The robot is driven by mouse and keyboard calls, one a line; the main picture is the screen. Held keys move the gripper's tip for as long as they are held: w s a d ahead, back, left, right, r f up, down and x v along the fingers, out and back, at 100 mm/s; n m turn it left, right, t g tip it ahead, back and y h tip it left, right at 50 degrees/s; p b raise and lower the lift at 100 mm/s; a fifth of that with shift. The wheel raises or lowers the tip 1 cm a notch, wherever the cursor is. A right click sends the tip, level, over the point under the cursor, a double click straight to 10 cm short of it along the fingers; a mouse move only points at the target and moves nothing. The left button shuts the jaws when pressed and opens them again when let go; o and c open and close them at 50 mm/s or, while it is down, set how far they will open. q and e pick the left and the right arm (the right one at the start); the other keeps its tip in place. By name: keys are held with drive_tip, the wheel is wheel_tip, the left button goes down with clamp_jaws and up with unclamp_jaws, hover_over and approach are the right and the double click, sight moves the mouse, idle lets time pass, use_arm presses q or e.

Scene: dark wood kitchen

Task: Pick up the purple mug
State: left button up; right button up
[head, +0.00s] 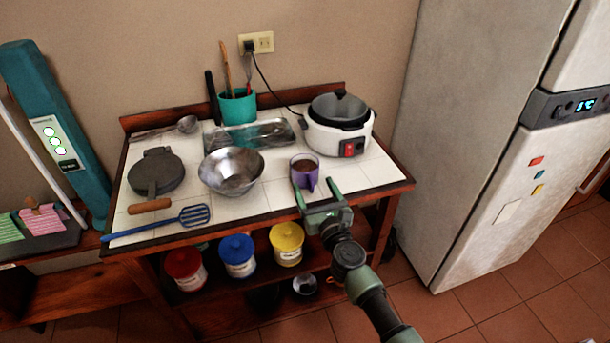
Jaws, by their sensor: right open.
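The purple mug (304,175) stands upright on the white tiled tabletop (275,195), near its front right part, with something brown inside. My right gripper (316,193) reaches in from the lower right, at the table's front edge. Its two fingers are apart and point toward the mug, with the fingertips close to its lower front. I cannot tell whether they touch it. Nothing shows held in the gripper. My left gripper is not in view.
A white cooker (325,140) stands just behind the mug, and a metal bowl (230,180) is to its left. A blue slotted spatula (165,222) and a dark round iron (156,172) lie further left. A refrigerator (460,130) stands right of the table.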

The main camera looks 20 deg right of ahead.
sight(306, 176)
drive_tip(key=shift+w, duration=1.55)
clamp_jaws()
